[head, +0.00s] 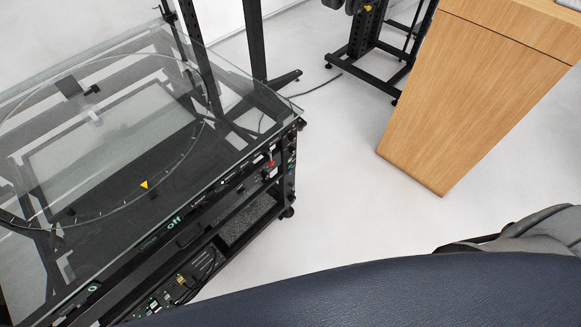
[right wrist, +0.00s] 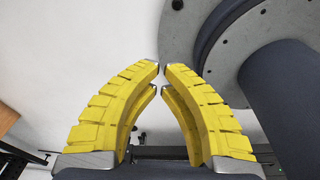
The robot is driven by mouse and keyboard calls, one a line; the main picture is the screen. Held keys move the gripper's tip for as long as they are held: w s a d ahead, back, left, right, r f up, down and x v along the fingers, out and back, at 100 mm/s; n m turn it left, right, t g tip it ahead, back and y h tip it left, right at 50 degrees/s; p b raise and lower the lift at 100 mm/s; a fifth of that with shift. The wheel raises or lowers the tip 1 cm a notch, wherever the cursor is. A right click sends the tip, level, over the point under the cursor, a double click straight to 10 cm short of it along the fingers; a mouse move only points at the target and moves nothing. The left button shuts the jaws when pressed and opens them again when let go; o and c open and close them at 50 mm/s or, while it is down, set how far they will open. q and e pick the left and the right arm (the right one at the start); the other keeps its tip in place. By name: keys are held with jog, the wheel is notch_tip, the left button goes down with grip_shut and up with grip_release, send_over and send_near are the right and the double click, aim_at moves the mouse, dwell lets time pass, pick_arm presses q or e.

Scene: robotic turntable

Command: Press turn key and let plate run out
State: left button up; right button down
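The turntable has a glass top (head: 235,95) on a black frame, at the left of the head view. Its round plate (head: 40,222) shows as a ring, with a small yellow triangle (head: 144,184) near its front edge. I cannot tell which part is the turn key. My right gripper (right wrist: 162,68) shows only in the right wrist view. Its yellow fingers are closed, tips almost meeting, with nothing visible between them. My left gripper is in neither view.
A wooden cabinet (head: 455,90) stands at the right of the head view. Black stands with feet (head: 370,65) are at the back. Pale floor (head: 325,165) lies clear between turntable and cabinet. Electronics (head: 180,287) fill the lower shelf.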

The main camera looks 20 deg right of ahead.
aim_at(289, 166)
jog(key=shift+d, duration=0.15)
jog(key=w+r+m+t, duration=0.15)
jog(key=w+r, duration=0.25)
jog(key=w, duration=1.1)
jog(key=w+r+n+t, duration=0.1)
jog(key=w+r+t, duration=0.2)
jog(key=w, duration=1.1)
jog(key=w+r+m+t+y, duration=0.1)
jog(key=w+r+t, duration=0.5)
jog(key=w+r, duration=1.3)
jog(key=w+a+m, duration=0.1)
jog(key=w, duration=0.3)
jog(key=shift+w+r, duration=0.3)
jog(key=w+a, duration=0.4)
jog(key=w, duration=0.3)
jog(key=shift+w+a, duration=0.2)
jog(key=shift+w, duration=0.05)
